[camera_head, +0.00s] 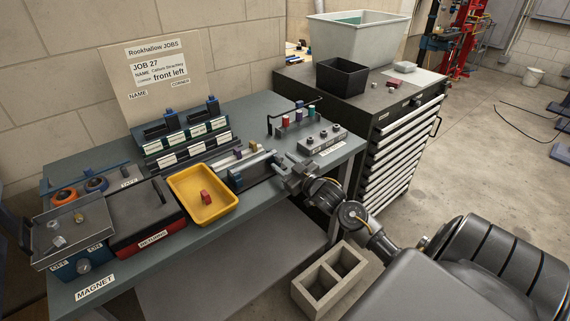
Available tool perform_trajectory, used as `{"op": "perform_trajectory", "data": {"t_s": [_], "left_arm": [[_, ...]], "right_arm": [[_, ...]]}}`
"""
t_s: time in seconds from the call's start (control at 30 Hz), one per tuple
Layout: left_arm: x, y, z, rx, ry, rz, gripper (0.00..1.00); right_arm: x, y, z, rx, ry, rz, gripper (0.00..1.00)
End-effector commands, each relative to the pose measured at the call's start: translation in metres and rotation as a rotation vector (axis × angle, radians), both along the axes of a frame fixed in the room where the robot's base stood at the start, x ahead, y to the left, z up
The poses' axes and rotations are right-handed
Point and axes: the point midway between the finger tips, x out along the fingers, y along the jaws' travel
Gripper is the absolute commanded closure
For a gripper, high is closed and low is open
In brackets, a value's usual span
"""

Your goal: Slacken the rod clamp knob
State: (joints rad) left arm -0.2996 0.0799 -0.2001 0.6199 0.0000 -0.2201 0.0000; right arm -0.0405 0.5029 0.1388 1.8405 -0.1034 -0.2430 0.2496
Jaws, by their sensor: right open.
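A long silver rod-and-rail fixture (257,163) with a dark blue block (235,178) lies on the grey-green bench, right of the yellow tray. My right gripper (281,168) is open at the right end of this fixture, low over the bench. The rod clamp knob is too small to make out, and the gripper may hide it. I cannot tell whether the fingers touch anything. My left gripper is not in view.
The yellow tray (181,183) holds a small red part (206,197). Left of it are a red box (145,233) and a metal tray (62,243). Behind stand labelled racks (187,146); a peg stand (289,126) is beyond the gripper. A drawer cabinet (395,135) stands right.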

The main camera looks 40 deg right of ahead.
Motion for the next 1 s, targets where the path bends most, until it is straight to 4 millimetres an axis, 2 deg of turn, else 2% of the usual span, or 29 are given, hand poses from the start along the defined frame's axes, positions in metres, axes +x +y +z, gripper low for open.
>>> {"op": "perform_trajectory", "data": {"t_s": [0.07, 0.4, 0.73, 1.0], "left_arm": [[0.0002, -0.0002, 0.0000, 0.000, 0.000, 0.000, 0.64], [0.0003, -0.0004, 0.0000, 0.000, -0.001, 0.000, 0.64], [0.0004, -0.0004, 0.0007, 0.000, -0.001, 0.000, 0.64], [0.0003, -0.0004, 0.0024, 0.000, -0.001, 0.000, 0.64]], "right_arm": [[-0.0002, 0.0001, -0.0001, 0.000, 0.000, 0.000, 0.57], [-0.0003, 0.0001, -0.0001, 0.000, 0.000, 0.000, 1.00], [-0.0003, 0.0002, -0.0002, -0.049, 0.002, 0.001, 1.00], [-0.0002, -0.0004, 0.0001, -0.230, 0.006, 0.002, 1.00]]}}
